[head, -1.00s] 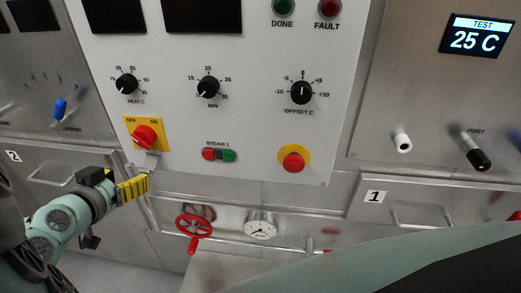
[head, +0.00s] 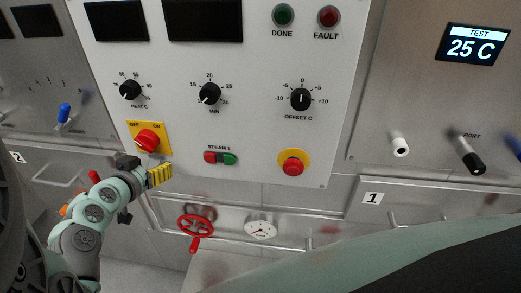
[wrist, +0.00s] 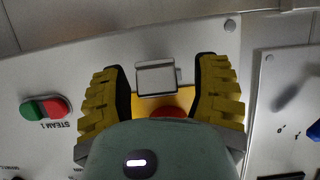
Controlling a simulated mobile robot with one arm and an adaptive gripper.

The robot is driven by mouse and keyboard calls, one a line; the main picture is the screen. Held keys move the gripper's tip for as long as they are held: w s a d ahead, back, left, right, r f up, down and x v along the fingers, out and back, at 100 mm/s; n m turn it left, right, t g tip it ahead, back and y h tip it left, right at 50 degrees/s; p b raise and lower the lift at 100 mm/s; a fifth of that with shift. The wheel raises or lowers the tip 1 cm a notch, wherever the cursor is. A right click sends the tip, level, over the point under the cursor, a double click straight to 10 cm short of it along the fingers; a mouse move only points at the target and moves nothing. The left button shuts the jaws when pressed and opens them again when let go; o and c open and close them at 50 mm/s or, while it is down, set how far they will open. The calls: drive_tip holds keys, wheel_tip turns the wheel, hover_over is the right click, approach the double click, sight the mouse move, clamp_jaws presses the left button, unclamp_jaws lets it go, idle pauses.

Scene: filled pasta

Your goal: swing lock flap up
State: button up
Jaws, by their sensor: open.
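The lock flap (wrist: 157,78) is a small grey metal plate at the lower edge of the yellow plate (head: 163,137) of the OFF/ON switch. It hangs down below the red switch knob (head: 147,140). In the head view my gripper mostly hides the flap. My gripper (head: 168,172) is just below the switch, its yellow ridged fingers near the panel's lower left edge. In the wrist view, which is upside down, my gripper (wrist: 162,66) is open, with one finger on each side of the flap and gaps between. The red knob (wrist: 168,112) is partly hidden by my gripper's body.
A red handwheel (head: 195,227) and a gauge (head: 261,228) sit below the panel. The red and green STEAM 1 button (head: 220,158) and a red stop button (head: 292,166) lie to the right. A blue-handled lever (head: 65,112) is at left.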

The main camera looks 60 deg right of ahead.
drive_tip(key=shift+o, duration=0.3)
drive_tip(key=shift+f, duration=0.1)
clamp_jaws()
